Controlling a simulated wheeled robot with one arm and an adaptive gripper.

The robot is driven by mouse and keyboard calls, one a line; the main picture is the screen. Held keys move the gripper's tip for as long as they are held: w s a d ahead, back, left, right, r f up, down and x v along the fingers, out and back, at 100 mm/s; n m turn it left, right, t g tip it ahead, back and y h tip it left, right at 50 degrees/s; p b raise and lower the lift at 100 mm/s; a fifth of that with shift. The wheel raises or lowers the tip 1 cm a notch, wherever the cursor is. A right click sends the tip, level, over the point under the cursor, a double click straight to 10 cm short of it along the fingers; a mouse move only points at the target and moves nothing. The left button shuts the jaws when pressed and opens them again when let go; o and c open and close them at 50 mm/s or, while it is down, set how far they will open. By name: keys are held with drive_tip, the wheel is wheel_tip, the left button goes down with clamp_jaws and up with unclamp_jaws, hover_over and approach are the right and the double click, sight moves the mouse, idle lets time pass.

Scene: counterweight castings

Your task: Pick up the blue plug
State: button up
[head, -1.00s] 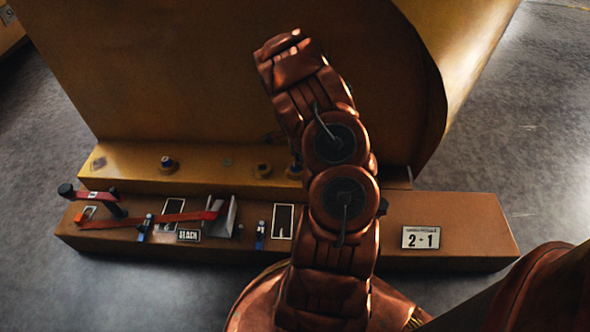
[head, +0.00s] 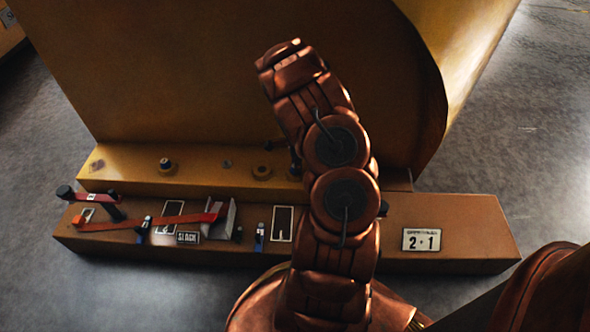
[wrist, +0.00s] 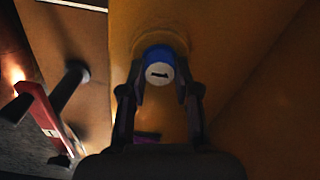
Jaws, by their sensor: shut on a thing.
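The blue plug (wrist: 158,68) shows in the wrist view, with a blue rim and a pale face with a dark slot. It stands at a round collar (wrist: 166,42) on a yellow-brown surface. My gripper (wrist: 158,84) is shut on the plug, one finger on each side. I cannot tell whether the plug is still seated in the collar. In the head view my own arm hides most of the gripper and the held plug.
A red lever with a black knob (head: 66,191) stands at the left of the brown base beam (head: 460,220); it also shows in the wrist view (wrist: 36,104). A large yellow casting (head: 220,80) rises behind.

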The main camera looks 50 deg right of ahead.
wheel_tip(320, 180, up, 4)
drive_tip(key=shift+f+p, duration=0.1)
drive_tip(key=shift+p, duration=0.75)
drive_tip(key=s+a+p, duration=0.1)
drive_tip(key=s+a, duration=0.2)
drive_tip(key=a, duration=0.1)
drive_tip(key=s+a+p, duration=0.1)
drive_tip(key=s+a, duration=0.2)
drive_tip(key=a, duration=0.1)
drive_tip(key=s+a+r+p, duration=0.1)
drive_tip(key=s+a, duration=0.2)
drive_tip(key=a, duration=0.2)
drive_tip(key=shift+s, duration=0.2)
drive_tip(key=shift+r, duration=0.1)
